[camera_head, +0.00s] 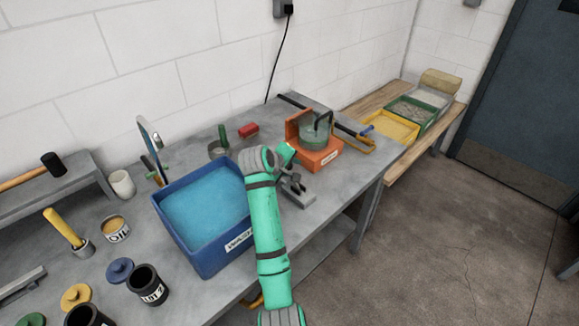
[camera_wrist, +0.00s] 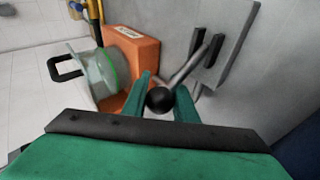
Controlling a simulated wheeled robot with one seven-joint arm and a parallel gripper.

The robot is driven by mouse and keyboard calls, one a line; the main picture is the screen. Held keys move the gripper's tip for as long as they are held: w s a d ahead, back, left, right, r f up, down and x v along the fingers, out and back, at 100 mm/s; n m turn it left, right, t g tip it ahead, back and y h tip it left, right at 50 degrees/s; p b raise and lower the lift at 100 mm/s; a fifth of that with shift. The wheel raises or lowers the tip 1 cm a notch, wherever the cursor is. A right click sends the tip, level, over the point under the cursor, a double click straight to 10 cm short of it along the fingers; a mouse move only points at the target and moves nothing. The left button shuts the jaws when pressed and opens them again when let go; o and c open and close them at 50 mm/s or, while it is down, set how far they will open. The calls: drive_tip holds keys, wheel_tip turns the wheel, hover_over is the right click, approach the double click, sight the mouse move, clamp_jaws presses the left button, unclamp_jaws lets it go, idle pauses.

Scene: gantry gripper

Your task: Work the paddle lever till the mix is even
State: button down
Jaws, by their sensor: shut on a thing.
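My gripper (camera_wrist: 164,86) is shut on the black ball knob (camera_wrist: 159,101) of a metal lever (camera_wrist: 188,68), one green finger on each side. The lever runs from the knob to a grey bracket (camera_wrist: 222,45). Beside it is an orange machine (camera_wrist: 137,52) with a clear glass vessel (camera_wrist: 92,72) on it. In the head view the orange machine (camera_head: 318,158) and the vessel (camera_head: 316,133) stand at the bench's right end, and my gripper (camera_head: 287,158) is just in front. The vessel's contents are too small to judge for evenness.
A blue tub (camera_head: 204,205) of blue liquid stands left of my arm. A red block (camera_head: 248,130) and a small grey pot (camera_head: 218,149) lie behind it. Several pots and lids crowd the left. Coloured trays (camera_head: 392,126) sit on a wooden bench at right.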

drive_tip(key=shift+d+f, duration=0.15)
drive_tip(key=shift+d, duration=0.1)
drive_tip(key=c, duration=1.4)
unclamp_jaws()
drive_tip(key=shift+c, duration=0.2)
drive_tip(key=shift+a, duration=0.15)
drive_tip(key=shift+a, duration=0.15)
drive_tip(key=shift+r, duration=0.6)
drive_tip(key=s+r, duration=1.2)
drive_tip(key=s, duration=0.2)
